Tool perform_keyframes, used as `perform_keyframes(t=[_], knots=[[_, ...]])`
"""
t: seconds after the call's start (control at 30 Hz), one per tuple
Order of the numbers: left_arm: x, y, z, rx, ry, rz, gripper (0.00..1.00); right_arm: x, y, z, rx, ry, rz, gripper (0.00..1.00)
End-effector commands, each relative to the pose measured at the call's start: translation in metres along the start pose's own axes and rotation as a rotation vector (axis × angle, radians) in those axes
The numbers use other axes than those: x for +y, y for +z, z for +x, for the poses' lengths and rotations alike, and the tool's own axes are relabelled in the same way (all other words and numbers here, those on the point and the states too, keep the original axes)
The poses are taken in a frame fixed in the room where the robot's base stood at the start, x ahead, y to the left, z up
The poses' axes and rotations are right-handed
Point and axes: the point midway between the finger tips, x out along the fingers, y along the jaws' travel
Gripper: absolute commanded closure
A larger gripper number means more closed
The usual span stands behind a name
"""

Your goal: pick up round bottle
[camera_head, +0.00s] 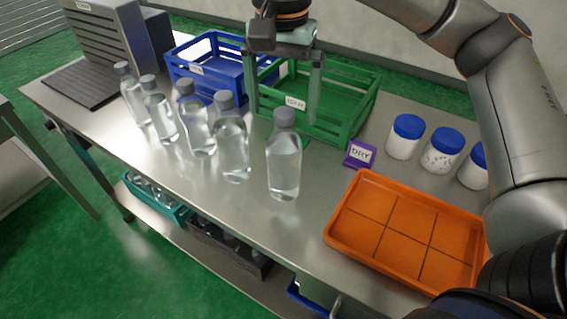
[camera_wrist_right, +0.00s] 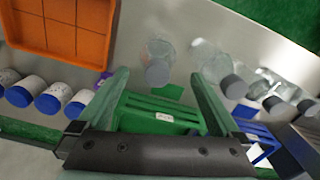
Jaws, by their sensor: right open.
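Several clear bottles with grey caps stand upright in a row on the metal table. The rightmost clear bottle (camera_head: 284,168) stands a little apart from the others; it also shows in the right wrist view (camera_wrist_right: 158,66), between the fingertips in the picture. A wider bottle (camera_head: 232,148) stands to its left. My right gripper (camera_head: 284,119) is open and empty, pointing down near the rightmost bottle's cap and in front of the green crate. Its two fingers also show in the right wrist view (camera_wrist_right: 158,78). My left gripper is not in view.
A green crate (camera_head: 345,133) and a blue crate (camera_head: 178,71) stand behind the bottles. An orange divided tray (camera_head: 345,222), a purple sign (camera_head: 359,154) and white jars with blue lids (camera_head: 404,146) are to the right. The table in front of the rightmost bottle is clear.

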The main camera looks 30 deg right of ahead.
Motion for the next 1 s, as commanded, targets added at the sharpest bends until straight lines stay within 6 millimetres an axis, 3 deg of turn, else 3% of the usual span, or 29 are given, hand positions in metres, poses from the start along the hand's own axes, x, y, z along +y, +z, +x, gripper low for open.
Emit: perform_keyframes(t=[0.6, 0.87, 1.0], knots=[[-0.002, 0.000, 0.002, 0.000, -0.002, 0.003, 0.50, 0.005, 0.002, 0.070, -0.002, 0.000, 0.003, 0.00], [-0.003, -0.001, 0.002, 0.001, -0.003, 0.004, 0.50, 0.004, 0.002, 0.072, -0.002, -0.002, 0.003, 0.00], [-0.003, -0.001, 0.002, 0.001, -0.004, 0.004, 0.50, 0.004, 0.002, 0.072, -0.002, -0.002, 0.003, 0.15]])
